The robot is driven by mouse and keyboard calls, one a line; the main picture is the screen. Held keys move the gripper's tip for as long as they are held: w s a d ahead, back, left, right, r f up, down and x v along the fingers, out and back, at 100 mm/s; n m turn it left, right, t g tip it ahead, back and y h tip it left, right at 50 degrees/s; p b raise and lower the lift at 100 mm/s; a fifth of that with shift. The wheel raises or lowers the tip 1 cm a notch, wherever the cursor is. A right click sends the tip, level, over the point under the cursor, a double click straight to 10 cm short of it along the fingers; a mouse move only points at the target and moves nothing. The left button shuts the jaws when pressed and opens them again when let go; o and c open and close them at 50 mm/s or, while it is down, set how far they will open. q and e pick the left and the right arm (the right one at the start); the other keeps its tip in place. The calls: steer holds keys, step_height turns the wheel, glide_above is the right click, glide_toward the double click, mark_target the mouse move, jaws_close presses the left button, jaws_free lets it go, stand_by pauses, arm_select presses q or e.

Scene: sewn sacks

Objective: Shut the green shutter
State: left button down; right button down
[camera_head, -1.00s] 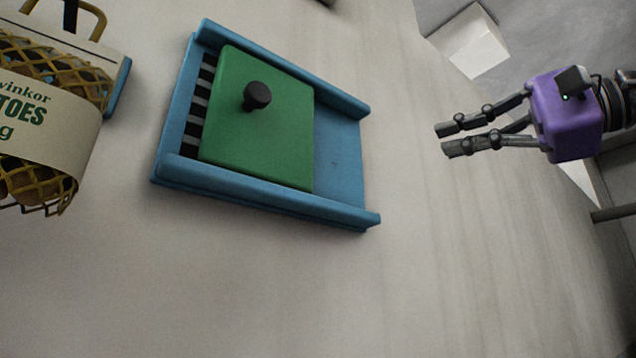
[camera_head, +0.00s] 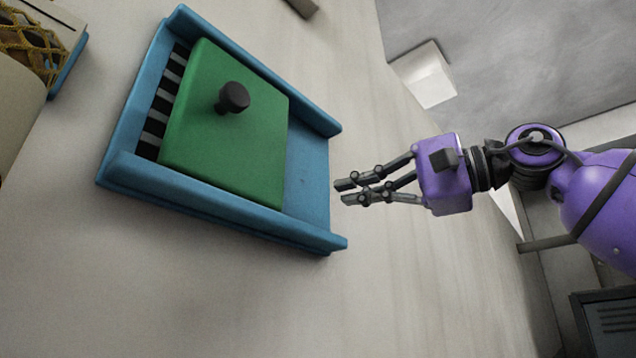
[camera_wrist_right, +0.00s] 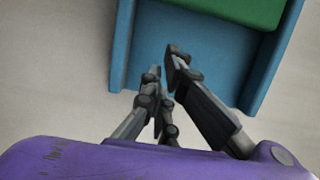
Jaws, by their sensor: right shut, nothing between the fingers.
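The green shutter (camera_head: 222,135) is a flat panel with a dark round knob (camera_head: 233,97), set between the rails of a blue frame (camera_head: 305,190). A strip of black and grey stripes (camera_head: 162,98) shows uncovered at the frame's left end. Bare blue floor shows at its right end. My right gripper (camera_head: 342,192) is shut and empty, just off the frame's open right end. In the right wrist view the fingertips (camera_wrist_right: 165,70) appear over or near the blue floor (camera_wrist_right: 195,55), with the green shutter's edge (camera_wrist_right: 255,10) beyond. My left gripper is not in view.
A netted sack (camera_head: 32,45) with a pale label band lies at the upper left, by another blue edge (camera_head: 68,68). A white block (camera_head: 428,75) stands beyond the table's far edge. The pale table (camera_head: 200,290) is clear in front of the frame.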

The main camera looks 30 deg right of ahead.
steer(key=x, duration=0.3)
steer(key=shift+w+a, duration=0.1)
steer(key=shift+w, duration=0.25)
steer(key=a, duration=0.2)
steer(key=a+p, duration=0.1)
steer(key=shift+s+a+r, duration=0.15)
steer(key=shift+s, duration=0.15)
steer(key=shift+s+a, duration=0.15)
steer(key=shift+a, duration=0.15)
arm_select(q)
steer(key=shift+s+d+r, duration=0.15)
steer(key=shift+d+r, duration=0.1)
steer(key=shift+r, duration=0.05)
arm_select(e)
steer(key=shift+a, duration=0.15)
